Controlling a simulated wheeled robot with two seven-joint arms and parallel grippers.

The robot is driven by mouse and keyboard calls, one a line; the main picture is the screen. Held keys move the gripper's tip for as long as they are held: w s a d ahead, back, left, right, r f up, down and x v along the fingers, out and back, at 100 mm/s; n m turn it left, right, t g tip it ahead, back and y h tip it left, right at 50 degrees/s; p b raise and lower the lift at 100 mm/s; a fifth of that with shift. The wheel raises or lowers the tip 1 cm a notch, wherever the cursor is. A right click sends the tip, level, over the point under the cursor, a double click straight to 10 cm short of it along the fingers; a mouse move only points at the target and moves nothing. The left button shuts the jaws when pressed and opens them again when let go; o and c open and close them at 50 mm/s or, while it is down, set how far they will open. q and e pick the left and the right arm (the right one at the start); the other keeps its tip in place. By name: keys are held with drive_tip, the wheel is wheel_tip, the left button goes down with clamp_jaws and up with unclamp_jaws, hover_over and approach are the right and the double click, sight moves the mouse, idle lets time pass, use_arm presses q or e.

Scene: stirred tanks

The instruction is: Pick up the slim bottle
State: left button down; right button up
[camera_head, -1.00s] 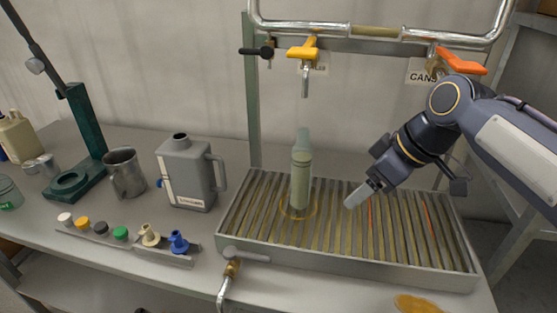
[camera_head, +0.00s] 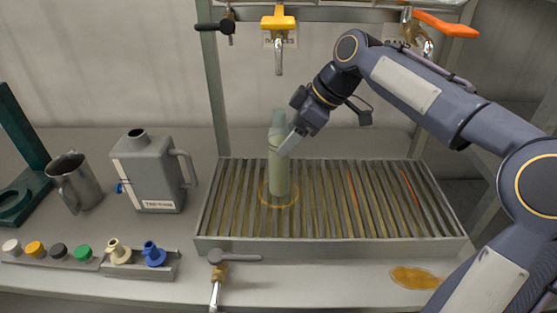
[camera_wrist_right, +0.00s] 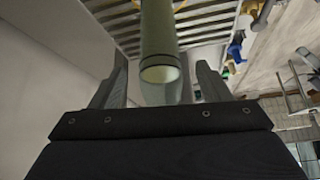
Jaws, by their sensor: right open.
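The slim bottle (camera_head: 279,165) is pale green and stands upright on the slatted drip tray (camera_head: 330,246). My right gripper (camera_head: 288,143) is at the bottle's upper part, coming from the right, and a pale finger overlaps the bottle in the head view. In the right wrist view the bottle (camera_wrist_right: 160,50) lies between the two spread fingers of my right gripper (camera_wrist_right: 160,85), with a gap visible on each side. The gripper is open. My left gripper is not in view.
A yellow-handled tap (camera_head: 278,40) hangs above the bottle. A grey jug (camera_head: 150,170) and a metal mug (camera_head: 75,182) stand left of the tray. A tap with a grey lever (camera_head: 220,268) is at the tray's front. An amber puddle (camera_head: 415,277) lies at front right.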

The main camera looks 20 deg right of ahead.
drive_tip(key=shift+x, duration=1.15)
drive_tip(key=c, duration=1.4)
clamp_jaws()
drive_tip(key=shift+r, duration=0.1)
